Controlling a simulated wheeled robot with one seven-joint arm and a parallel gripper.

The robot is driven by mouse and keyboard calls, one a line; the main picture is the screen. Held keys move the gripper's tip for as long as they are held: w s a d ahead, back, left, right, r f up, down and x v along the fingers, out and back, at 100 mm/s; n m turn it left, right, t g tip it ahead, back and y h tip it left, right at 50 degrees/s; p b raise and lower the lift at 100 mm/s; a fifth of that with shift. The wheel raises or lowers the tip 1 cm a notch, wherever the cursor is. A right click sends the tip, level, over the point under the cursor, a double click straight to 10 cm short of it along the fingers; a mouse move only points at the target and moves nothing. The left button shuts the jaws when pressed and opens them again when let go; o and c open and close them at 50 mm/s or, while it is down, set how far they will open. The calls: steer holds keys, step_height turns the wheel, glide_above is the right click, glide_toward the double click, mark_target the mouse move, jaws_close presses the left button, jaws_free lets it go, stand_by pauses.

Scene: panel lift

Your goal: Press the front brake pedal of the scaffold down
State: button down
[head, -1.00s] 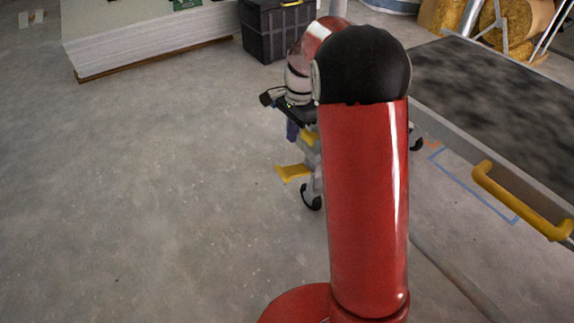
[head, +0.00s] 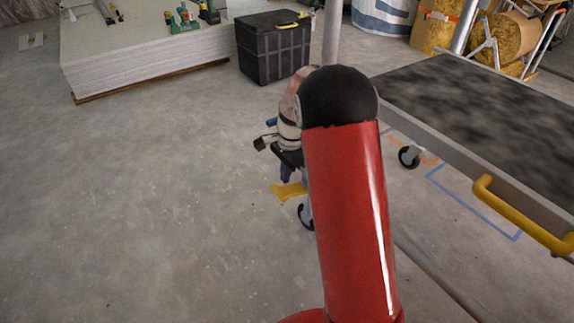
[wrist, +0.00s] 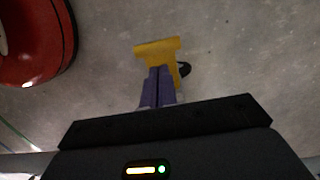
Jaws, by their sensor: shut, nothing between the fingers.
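The yellow brake pedal (head: 289,191) sticks out to the left above a black caster wheel (head: 302,214) at the near corner of the scaffold. In the wrist view the pedal (wrist: 157,47) is just beyond the fingertips and partly covered by them. My gripper (head: 286,176) has purple fingers, shut together and empty. They point down right over the pedal, and the fingers (wrist: 160,70) also show in the wrist view. I cannot tell whether they touch the pedal. My red arm hides much of the scaffold's near end.
The scaffold's dark speckled deck (head: 470,105) fills the right, with a yellow handle (head: 520,215) on its near edge. Another caster (head: 410,156) stands near blue floor tape (head: 470,200). A black box (head: 275,48) and a stack of white boards (head: 145,50) are behind. The floor at left is clear.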

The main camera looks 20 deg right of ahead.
mark_target(279, 191)
steer(key=shift+s+a+f, duration=0.1)
steer(key=shift+a+f, duration=0.1)
steer(key=shift+f, duration=1.35)
steer(key=shift+s+a+f+h, duration=0.1)
steer(key=shift+a+f+h, duration=0.25)
steer(key=shift+h, duration=0.25)
steer(key=shift+a+f+t, duration=0.1)
steer(key=shift+t, duration=0.2)
steer(key=shift+s+a+f+h+b, duration=0.25)
steer(key=shift+a+f+h, duration=0.25)
steer(key=shift+f+h, duration=0.35)
steer(key=shift+s+a+f+b, duration=0.1)
steer(key=shift+a+f+b, duration=0.1)
steer(key=shift+f, duration=0.45)
steer(key=shift+a+f+b, duration=0.1)
steer(key=shift+a+f, duration=0.1)
steer(key=shift+f, duration=0.4)
steer(key=shift+a+f, duration=0.1)
steer(key=shift+f, duration=0.95)
